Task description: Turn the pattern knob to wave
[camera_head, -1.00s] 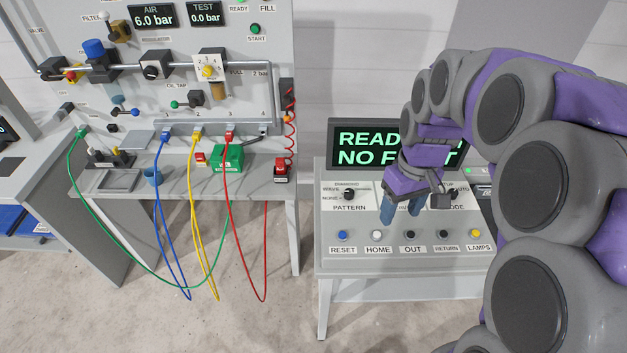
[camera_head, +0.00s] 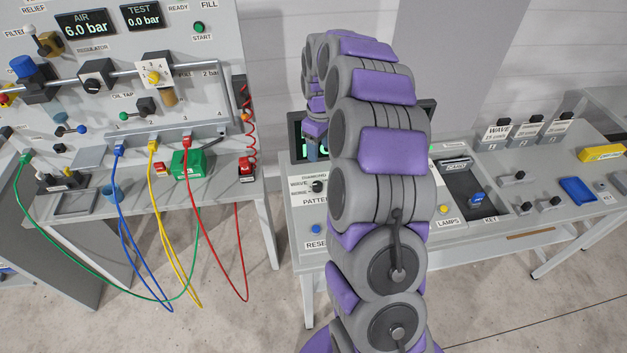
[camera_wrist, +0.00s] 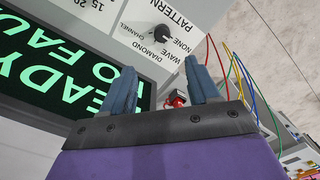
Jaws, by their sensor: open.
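The pattern knob (camera_head: 317,186) is a small black knob at the left of the grey console's top. Its labels show in the wrist view, where the knob (camera_wrist: 160,32) has NONE, WAVE, DIAMOND and CHANNEL around it. I cannot tell clearly which label it points to. My gripper (camera_wrist: 160,75) is open, with its two blue-grey fingers apart and the knob beyond the gap between their tips, not touched. In the head view, my gripper (camera_head: 314,152) is partly hidden by my arm, near the display behind the knob.
The green-lettered display (camera_wrist: 70,75) stands close beside my gripper. A reset button (camera_head: 316,229) is in front of the knob; my arm hides the console's middle. To the left is a bench with a green box (camera_head: 188,165) and hanging coloured cables. A key slot panel (camera_head: 470,190) lies right.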

